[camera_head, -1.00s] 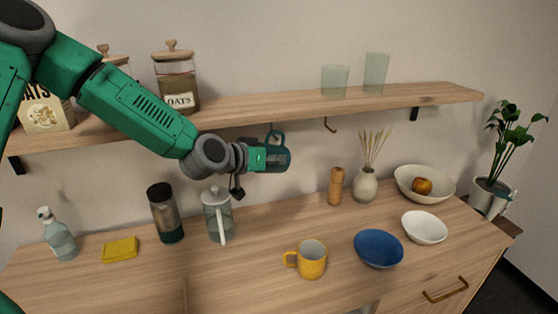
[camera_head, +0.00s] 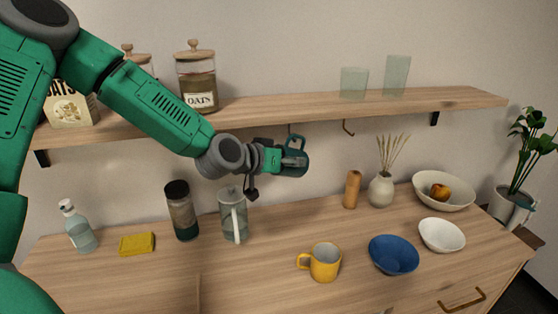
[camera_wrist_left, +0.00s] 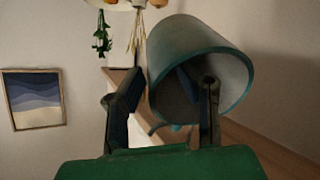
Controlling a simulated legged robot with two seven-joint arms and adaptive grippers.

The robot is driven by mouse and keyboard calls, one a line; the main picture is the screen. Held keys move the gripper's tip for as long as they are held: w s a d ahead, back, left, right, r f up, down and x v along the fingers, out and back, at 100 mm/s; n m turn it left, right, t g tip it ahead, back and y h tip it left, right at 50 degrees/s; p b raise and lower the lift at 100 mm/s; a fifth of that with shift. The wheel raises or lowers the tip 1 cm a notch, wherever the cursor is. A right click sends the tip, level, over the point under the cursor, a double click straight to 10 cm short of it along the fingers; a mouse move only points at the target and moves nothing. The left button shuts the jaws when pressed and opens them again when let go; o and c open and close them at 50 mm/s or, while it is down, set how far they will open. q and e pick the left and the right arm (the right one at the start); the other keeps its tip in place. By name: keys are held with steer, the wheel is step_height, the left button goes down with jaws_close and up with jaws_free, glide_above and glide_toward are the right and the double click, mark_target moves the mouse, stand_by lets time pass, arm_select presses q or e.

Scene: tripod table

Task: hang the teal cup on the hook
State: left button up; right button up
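The teal cup (camera_head: 300,163) is held up just below the wooden shelf, its handle (camera_head: 297,141) on top. My left gripper (camera_head: 290,160) is shut on the cup's wall. In the left wrist view the cup (camera_wrist_left: 195,52) lies tilted with its mouth towards the camera, and the gripper (camera_wrist_left: 165,95) has one finger inside the rim and one outside. A dark hook (camera_head: 290,129) under the shelf is right by the handle; I cannot tell whether they touch. A second hook (camera_head: 348,128) hangs bare to the right. My right gripper is not in view.
The shelf (camera_head: 275,107) carries jars and two glasses (camera_head: 354,84). Below stand a glass pitcher (camera_head: 232,217), a dark canister (camera_head: 182,211), a yellow mug (camera_head: 325,262), a blue bowl (camera_head: 393,255) and a pepper mill (camera_head: 352,189). The counter's front middle is partly clear.

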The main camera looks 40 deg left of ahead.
arm_select(q)
steer(key=v, duration=1.1)
steer(key=shift+s+d, duration=0.1)
steer(key=shift+s, duration=0.05)
